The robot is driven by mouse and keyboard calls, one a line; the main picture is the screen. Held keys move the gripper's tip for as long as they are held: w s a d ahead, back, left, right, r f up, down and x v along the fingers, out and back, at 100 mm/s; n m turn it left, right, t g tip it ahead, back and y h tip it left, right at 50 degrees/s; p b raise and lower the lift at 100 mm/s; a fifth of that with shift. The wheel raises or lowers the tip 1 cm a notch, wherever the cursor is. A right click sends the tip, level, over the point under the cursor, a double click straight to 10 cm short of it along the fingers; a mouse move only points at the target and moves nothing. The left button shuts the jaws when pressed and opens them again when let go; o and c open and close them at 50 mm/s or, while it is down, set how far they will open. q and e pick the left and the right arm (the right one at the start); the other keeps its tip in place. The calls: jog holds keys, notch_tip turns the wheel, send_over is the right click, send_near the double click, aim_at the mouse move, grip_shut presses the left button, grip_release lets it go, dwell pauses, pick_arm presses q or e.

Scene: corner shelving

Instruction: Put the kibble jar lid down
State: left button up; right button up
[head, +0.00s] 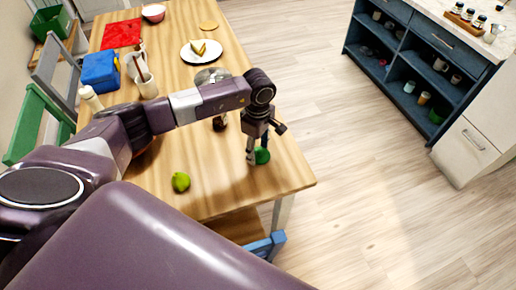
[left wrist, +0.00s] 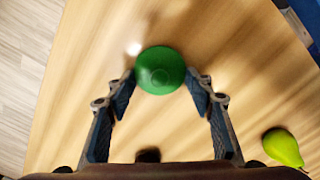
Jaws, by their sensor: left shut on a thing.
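The green round lid (head: 262,156) is at the fingertips of my left gripper (head: 256,158), over the wooden table (head: 222,188) near its right edge. I cannot tell whether the lid touches the tabletop. A clear round vessel (head: 212,75) stands behind my left arm, partly hidden; I cannot tell if it is the kibble jar. My right gripper is not in view.
A green pear (head: 181,182) lies to the left of the lid. Farther back are a plate (head: 201,52) with food, a blue box (head: 100,71), a white mug (head: 146,86) and a red mat (head: 121,34). Bare tabletop surrounds the lid. Blue shelving (head: 420,60) stands across the floor.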

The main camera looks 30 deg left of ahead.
aim_at(258, 150)
pick_arm(q)
jog(key=shift+f, duration=0.15)
jog(key=o, duration=0.9)
jog(key=shift+r, duration=0.35)
notch_tip(258, 150, up, 12)
jog(key=shift+f+b, duration=0.1)
jog(key=shift+b, duration=1.1)
jog(key=shift+f, duration=0.1)
